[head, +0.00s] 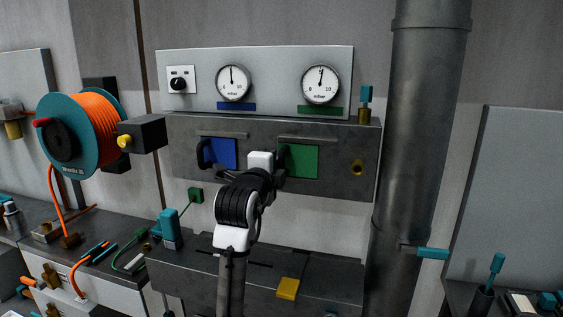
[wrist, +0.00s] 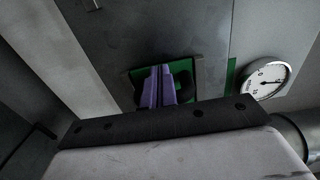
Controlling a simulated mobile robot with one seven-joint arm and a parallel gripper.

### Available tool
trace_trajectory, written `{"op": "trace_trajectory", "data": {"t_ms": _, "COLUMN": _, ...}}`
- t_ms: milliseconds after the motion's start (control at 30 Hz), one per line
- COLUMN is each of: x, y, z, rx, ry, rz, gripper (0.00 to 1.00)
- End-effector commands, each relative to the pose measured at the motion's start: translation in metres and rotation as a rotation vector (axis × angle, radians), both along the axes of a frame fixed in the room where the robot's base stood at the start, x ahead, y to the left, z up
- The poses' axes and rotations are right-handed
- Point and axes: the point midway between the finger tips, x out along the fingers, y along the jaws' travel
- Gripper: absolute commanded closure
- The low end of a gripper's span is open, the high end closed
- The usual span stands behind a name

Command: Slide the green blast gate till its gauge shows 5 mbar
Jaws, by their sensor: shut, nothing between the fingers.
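The green blast gate (head: 302,161) is a green plate in the dark duct housing, right of the blue one. Its dark handle at the left edge is partly hidden by my arm. My gripper (head: 279,173) is at the gate's left edge. In the wrist view my purple fingers (wrist: 159,75) are together, in front of the green gate (wrist: 135,76) and beside its dark handle (wrist: 184,86); I cannot tell whether they touch it. The gauge (head: 320,85) above a green label has its needle nearly straight up, slightly right. It also shows in the wrist view (wrist: 265,80).
The blue gate (head: 222,153) has a dark handle and its own gauge (head: 233,83) with a blue label. A black knob (head: 179,84) is on the panel. A large pipe (head: 422,130) stands at right, an orange hose reel (head: 78,133) at left. A bench lies below.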

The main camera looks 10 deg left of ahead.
Motion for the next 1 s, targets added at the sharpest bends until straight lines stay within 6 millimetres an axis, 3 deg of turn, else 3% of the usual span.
{"op": "trace_trajectory", "data": {"t_ms": 767, "x": -0.0004, "y": -0.0102, "z": -0.0002, "rx": 0.0, "ry": 0.0, "rz": -0.001, "gripper": 1.0}}
{"op": "trace_trajectory", "data": {"t_ms": 1000, "x": -0.0002, "y": -0.0053, "z": -0.0002, "rx": 0.0, "ry": 0.0, "rz": 0.0, "gripper": 1.0}}
